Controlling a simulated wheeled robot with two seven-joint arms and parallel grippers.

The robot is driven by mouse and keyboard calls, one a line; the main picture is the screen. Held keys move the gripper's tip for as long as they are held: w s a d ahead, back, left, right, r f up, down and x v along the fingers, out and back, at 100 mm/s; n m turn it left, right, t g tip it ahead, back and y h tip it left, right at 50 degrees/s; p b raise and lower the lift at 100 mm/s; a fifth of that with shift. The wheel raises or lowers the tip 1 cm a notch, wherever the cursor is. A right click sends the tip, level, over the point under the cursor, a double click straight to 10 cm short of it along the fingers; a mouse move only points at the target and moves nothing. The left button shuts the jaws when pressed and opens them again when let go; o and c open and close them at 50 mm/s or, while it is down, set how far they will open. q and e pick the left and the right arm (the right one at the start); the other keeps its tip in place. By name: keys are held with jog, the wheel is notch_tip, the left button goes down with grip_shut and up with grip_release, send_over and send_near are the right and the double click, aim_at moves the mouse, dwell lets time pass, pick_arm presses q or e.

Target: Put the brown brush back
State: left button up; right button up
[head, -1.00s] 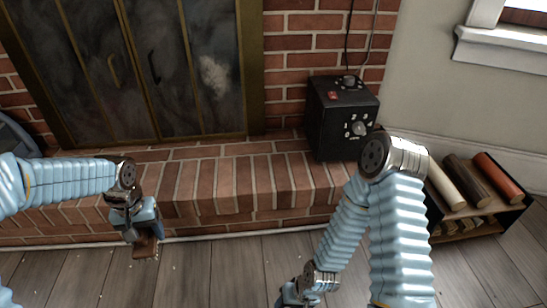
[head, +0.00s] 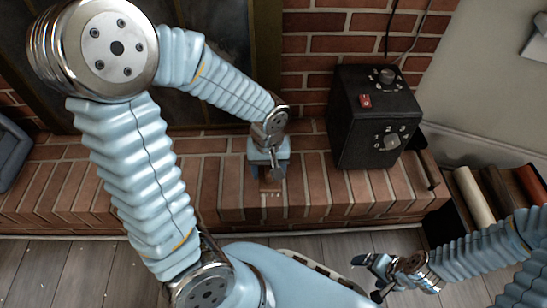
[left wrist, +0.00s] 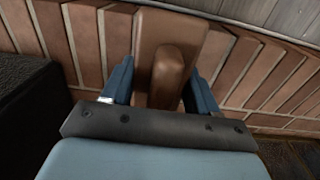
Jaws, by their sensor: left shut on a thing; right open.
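The brown brush (head: 270,186) is held below my left gripper (head: 268,172), over the brick hearth just left of the black box. In the left wrist view the brush (left wrist: 168,60) sits between the two blue fingers, its brown handle towards the camera. I cannot tell whether the brush touches the bricks. My right gripper (head: 367,277) is open and empty, low in the head view, in front of the hearth and over the floor.
The brick hearth (head: 330,200) runs across the view below the fireplace doors. A black box (head: 372,125) with knobs and a red switch stands on it, close right of my left gripper. A rack with logs (head: 472,195) stands at the right. Grey plank floor (head: 60,275) lies in front.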

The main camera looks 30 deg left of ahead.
pick_arm(q)
jog(key=w+a+f+b, duration=0.1)
jog(key=w+f, duration=0.2)
jog(key=w+a+f, duration=0.2)
jog(key=w, duration=0.1)
jog(key=w+a+f+b, duration=0.1)
jog(key=w+a+f, duration=0.1)
jog(key=w+f, duration=0.1)
jog(key=shift+w+a+f+b, duration=0.2)
jog(key=shift+w+f+b, duration=0.1)
jog(key=shift+w+f, duration=0.1)
jog(key=shift+w+a+f+b, duration=0.15)
jog(key=shift+f+b, duration=0.3)
jog(key=shift+f, duration=1.2)
jog(key=shift+f, duration=0.2)
jog(key=o, duration=1.1)
jog(key=shift+r, duration=0.5)
notch_tip(320, 180, up, 11)
jog(key=p, duration=0.3)
jog(key=shift+r, duration=0.2)
